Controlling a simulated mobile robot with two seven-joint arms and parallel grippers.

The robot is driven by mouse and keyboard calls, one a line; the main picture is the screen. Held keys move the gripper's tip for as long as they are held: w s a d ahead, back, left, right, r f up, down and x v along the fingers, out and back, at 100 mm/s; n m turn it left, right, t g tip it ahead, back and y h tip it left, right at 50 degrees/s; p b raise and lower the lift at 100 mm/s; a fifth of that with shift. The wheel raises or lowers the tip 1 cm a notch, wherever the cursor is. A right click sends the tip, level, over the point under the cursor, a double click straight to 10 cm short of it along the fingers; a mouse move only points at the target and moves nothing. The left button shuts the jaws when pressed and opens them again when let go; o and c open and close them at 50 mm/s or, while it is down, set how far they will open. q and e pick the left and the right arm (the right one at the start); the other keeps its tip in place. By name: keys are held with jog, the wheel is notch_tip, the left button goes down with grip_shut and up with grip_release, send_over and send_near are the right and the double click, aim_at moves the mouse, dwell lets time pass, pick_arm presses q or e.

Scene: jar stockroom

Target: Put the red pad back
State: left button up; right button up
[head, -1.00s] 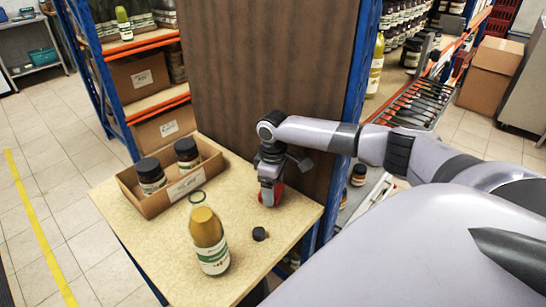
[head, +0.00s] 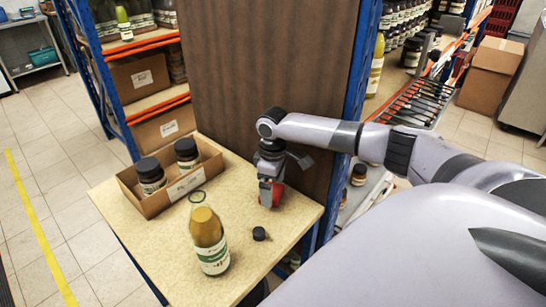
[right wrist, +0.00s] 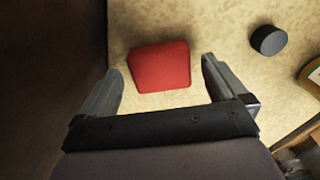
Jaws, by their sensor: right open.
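The red pad (right wrist: 160,66) lies on the pale tabletop in the right wrist view, just ahead of and between my right gripper's (right wrist: 161,72) fingertips. A gap shows on both sides of it. In the head view the pad (head: 278,194) is partly hidden by my right gripper (head: 268,204), which points down over it near the table's right edge, by the brown panel. My right gripper is open and empty. My left gripper is not in view.
An uncapped bottle of yellow-green contents (head: 208,243) stands at the table's front. A small black cap (head: 260,234) lies right of it. A cardboard tray (head: 155,207) holds two dark-lidded jars at the left. A brown panel (head: 262,60) rises behind the table.

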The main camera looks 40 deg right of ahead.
notch_tip(320, 180, up, 11)
dwell(0.3)
jog(key=shift+f, duration=0.15)
dwell(0.4)
